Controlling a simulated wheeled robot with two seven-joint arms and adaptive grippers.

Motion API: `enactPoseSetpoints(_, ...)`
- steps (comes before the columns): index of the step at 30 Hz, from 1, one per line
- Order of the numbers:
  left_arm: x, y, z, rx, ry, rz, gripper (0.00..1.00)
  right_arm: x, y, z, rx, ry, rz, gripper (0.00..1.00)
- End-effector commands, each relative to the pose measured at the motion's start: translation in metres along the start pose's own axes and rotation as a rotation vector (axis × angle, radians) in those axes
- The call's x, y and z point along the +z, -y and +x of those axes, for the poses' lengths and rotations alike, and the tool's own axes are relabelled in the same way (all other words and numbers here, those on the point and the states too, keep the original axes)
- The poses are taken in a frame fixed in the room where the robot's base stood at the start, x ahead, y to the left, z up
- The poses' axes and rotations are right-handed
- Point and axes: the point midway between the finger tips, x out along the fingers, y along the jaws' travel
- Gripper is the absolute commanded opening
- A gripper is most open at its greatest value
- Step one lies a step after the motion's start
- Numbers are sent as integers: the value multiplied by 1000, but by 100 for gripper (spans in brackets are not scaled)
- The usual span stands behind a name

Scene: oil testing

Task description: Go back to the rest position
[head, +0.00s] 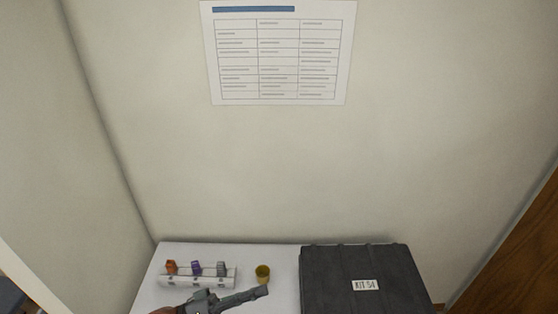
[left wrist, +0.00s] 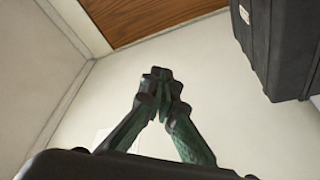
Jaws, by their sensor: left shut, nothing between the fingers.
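My left gripper (head: 262,292) is at the bottom of the head view, over the front of the white table. It points right, toward the dark case. In the left wrist view its two fingers (left wrist: 160,78) meet at the tips, with nothing between them. Its fingertips appear just below the small yellow cup (head: 263,273) in the head view; whether they touch cannot be told. My right gripper is in neither view.
A white rack (head: 190,281) with orange, purple and grey items stands left on the white table (head: 285,251). A dark case (head: 345,262) labelled KIT 54 fills the right side and shows in the left wrist view (left wrist: 280,45). Walls enclose the back and left.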

Motion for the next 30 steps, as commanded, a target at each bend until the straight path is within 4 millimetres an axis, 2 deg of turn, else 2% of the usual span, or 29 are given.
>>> enactPoseSetpoints(2,0,0,0,1,1,0,0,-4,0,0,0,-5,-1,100)
enactPoseSetpoints(7,14,15,-4,-51,26,30,0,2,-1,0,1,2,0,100)
enactPoseSetpoints(11,26,29,-10,-102,48,58,0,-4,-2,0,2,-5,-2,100)
enactPoseSetpoints(15,42,49,-21,-178,77,91,0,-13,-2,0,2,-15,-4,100)
enactPoseSetpoints(20,65,78,-41,-301,125,137,0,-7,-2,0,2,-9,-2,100)
enactPoseSetpoints(23,84,101,-61,-408,165,164,0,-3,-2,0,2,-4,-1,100)
enactPoseSetpoints(26,107,129,-93,-558,220,189,0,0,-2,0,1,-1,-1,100)
enactPoseSetpoints(29,135,156,-140,-751,289,198,0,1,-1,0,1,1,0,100)
enactPoseSetpoints(30,146,164,-161,-833,318,196,0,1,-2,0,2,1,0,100)
